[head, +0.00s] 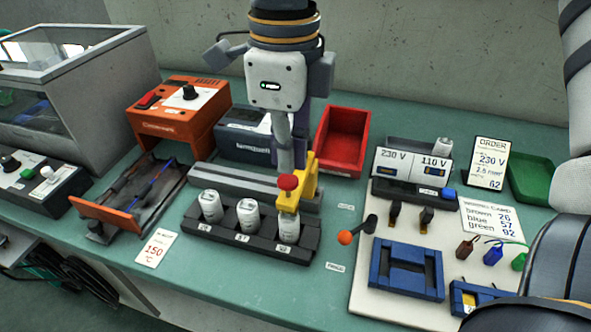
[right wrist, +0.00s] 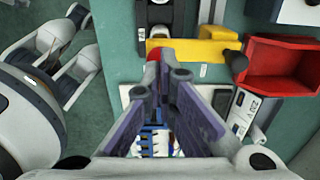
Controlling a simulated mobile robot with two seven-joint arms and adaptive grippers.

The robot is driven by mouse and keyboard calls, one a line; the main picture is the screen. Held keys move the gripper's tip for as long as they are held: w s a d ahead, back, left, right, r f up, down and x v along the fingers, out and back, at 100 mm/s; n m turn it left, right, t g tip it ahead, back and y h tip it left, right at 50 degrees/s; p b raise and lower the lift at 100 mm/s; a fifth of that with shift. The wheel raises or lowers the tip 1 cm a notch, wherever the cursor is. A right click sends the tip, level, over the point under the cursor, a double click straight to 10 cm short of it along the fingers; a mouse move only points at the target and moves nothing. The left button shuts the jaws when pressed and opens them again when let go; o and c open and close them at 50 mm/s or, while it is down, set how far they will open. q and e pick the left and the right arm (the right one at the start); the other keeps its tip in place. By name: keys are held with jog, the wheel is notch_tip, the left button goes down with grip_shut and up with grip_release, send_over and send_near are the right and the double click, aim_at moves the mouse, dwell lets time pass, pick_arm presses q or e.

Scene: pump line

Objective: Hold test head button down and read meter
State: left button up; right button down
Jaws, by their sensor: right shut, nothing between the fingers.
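The yellow test head (head: 305,183) stands over the rightmost of three white cans in a black rack (head: 250,240). Its red button (head: 288,182) faces up. My right gripper (head: 286,168) is shut and empty, pointing down with its fingertips at the button; they look in contact, but I cannot tell how far it is pressed. In the right wrist view the fingers (right wrist: 160,72) partly cover the red button (right wrist: 153,53) beside the yellow head (right wrist: 195,51). A dark box (head: 243,135) behind the rack may be the meter; my wrist partly hides it and no reading is legible. My left gripper is out of view.
A red bin (head: 342,138) stands behind the test head. An orange unit (head: 178,112) and a dark tray of probes (head: 150,190) are to the left. An orange-knobbed lever (head: 345,237) and a white board (head: 375,300) with blue fixtures are to the right.

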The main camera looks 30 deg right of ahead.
aim_at(288, 180)
jog(key=shift+f, duration=1.55)
dwell(0.9)
jog(key=shift+r, duration=3.6)
